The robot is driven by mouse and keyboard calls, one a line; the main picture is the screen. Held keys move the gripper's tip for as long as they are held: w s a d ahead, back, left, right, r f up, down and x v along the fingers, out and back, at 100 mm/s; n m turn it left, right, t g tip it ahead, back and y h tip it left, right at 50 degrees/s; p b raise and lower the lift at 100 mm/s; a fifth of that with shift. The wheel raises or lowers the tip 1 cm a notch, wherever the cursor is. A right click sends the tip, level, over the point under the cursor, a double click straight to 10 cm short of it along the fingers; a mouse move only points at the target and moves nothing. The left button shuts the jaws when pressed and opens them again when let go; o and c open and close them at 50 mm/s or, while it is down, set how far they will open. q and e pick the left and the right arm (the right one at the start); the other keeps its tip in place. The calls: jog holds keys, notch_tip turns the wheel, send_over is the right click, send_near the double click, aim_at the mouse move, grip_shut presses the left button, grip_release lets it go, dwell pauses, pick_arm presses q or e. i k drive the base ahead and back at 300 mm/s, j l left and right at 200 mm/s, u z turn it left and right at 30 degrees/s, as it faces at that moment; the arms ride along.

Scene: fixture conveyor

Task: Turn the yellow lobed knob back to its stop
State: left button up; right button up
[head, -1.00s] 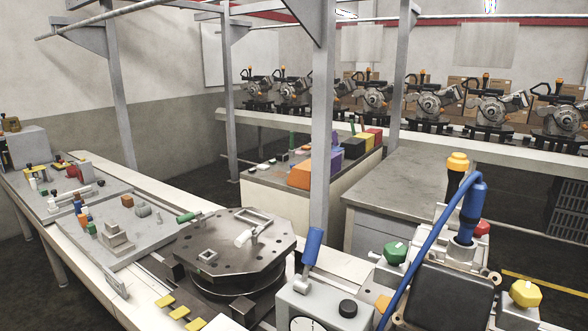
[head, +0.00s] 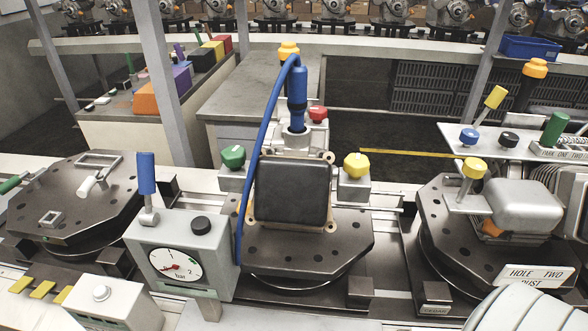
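The yellow lobed knob (head: 357,164) sits on a small grey block (head: 353,188) at the right side of the middle fixture. Its turned angle relative to a stop cannot be told from here. The fixture carries a dark square cover (head: 292,193) on an octagonal dark plate (head: 340,245). A green lobed knob (head: 233,156) is on the left of the cover and a red one (head: 318,114) is behind it. Neither of my grippers shows in the head view, and nothing touches the yellow knob.
A blue hose (head: 250,165) arches from a blue-gripped connector (head: 297,82) down the cover's left side. A gauge box (head: 180,255) with a blue-handled lever (head: 147,175) stands front left. Another fixture plate (head: 440,225) is at right.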

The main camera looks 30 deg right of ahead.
aim_at(356, 164)
jog(key=l+z, duration=0.15)
jog(key=z, duration=1.2)
